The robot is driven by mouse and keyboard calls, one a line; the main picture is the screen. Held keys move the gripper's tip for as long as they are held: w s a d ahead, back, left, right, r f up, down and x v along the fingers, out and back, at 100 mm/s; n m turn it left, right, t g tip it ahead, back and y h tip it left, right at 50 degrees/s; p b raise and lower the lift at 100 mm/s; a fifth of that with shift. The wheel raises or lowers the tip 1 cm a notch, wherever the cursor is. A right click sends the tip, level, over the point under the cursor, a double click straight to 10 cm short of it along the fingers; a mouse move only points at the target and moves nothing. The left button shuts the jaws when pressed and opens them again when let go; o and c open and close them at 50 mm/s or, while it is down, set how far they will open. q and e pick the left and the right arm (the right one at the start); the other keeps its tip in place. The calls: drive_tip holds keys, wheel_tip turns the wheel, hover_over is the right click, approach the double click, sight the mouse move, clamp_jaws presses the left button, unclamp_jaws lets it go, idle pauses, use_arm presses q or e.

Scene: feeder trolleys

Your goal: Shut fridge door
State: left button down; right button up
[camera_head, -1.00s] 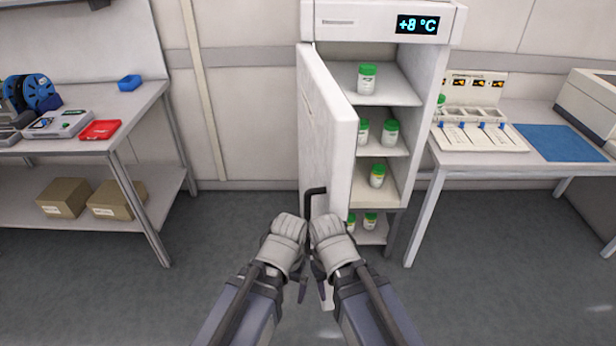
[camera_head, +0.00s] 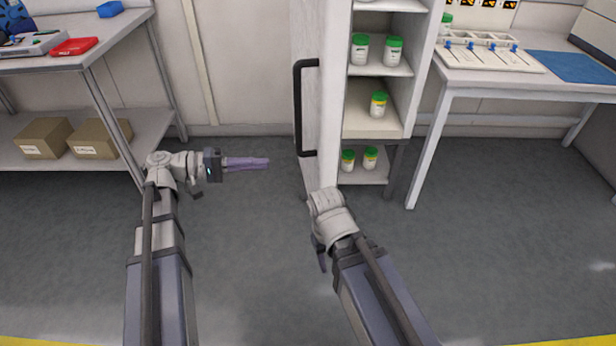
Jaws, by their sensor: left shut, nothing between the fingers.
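The white fridge door (camera_head: 330,110) stands open in the head view, swung out towards me at the fridge's left side. Its dark handle (camera_head: 298,108) is on the door's left face. Shelves with several green-lidded jars show to the right of the door. My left gripper (camera_head: 266,163) is shut and empty, pointing right, to the left of the door and apart from the handle. My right gripper (camera_head: 321,262) is low in front of the door; its fingers are mostly hidden behind my wrist, so its jaws cannot be made out.
A right table (camera_head: 500,88) carries a rack and a blue mat (camera_head: 570,67). Grey floor is clear between the left bench and the door.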

use_arm(q)
drive_tip(key=a, duration=0.2)
drive_tip(key=h, duration=0.1)
approach(319, 152)
drive_tip(key=shift+t, duration=0.3)
drive_tip(key=d, duration=0.3)
drive_tip(key=w+d, duration=0.1)
drive_tip(key=d, duration=0.2)
drive_tip(key=shift+w+d+f, duration=0.15)
drive_tip(key=shift+d+f, duration=0.05)
drive_tip(key=shift+d, duration=0.1)
use_arm(e)
drive_tip(key=shift+s+f, duration=0.15)
drive_tip(key=shift+f, duration=0.45)
use_arm(q)
drive_tip(key=shift+d, duration=0.15)
use_arm(e)
drive_tip(key=shift+d, duration=0.1)
